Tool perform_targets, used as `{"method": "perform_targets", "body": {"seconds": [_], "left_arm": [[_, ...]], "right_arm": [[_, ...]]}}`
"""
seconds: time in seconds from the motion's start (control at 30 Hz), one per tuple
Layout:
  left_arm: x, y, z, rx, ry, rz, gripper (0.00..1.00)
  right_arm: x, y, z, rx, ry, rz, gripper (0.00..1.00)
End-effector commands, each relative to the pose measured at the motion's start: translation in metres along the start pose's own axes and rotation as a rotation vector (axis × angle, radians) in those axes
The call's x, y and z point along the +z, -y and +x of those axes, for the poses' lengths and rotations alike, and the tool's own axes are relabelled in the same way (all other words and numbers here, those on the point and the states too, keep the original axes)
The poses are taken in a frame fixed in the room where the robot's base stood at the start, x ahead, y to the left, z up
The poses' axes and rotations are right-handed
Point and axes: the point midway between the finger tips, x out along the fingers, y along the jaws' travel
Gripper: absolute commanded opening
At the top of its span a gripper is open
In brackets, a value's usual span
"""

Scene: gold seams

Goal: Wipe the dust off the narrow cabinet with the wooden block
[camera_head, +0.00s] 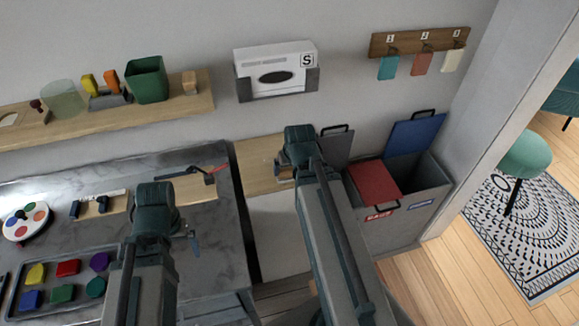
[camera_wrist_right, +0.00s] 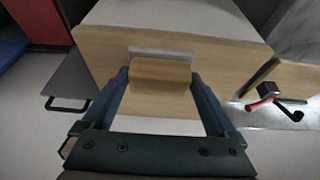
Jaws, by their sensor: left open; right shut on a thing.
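The narrow cabinet (camera_head: 255,155) stands between the grey table and the bins, with a light wood top and a white front. Its wood top (camera_wrist_right: 110,52) fills the middle of the right wrist view. My right gripper (camera_head: 284,168) is over this top, shut on the wooden block (camera_wrist_right: 160,74). The block lies low at the top's surface; whether it touches is hard to tell. A pale grey strip (camera_wrist_right: 160,54) shows along the block's far side; I cannot tell if it is dust. My left gripper (camera_head: 188,234) is open and empty above the grey table.
The grey table (camera_head: 205,262) on the left bears a tray of coloured shapes (camera_head: 62,281), a palette (camera_head: 24,222) and a red-and-black tool (camera_head: 203,175). Bins with red and blue lids (camera_head: 374,186) stand close right of the cabinet. A shelf and a white box (camera_head: 275,67) are on the wall.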

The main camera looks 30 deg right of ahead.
Motion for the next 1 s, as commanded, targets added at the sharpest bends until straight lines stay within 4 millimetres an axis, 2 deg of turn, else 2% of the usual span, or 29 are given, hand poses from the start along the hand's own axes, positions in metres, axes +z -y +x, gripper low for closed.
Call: {"method": "perform_targets", "body": {"seconds": [0.17,0.7,1.0], "left_arm": [[0.0,0.001,-0.006,0.0,0.0,0.0,1.0],[0.003,0.005,-0.057,0.0,0.0,0.0,1.0],[0.004,0.006,-0.059,0.0,0.0,0.0,1.0]], "right_arm": [[0.0,0.0,-0.006,0.0,0.008,0.0,0.36],[-0.021,0.0,-0.053,0.0,0.003,0.0,0.36],[-0.022,0.0,-0.055,0.0,0.003,0.0,0.36]]}}
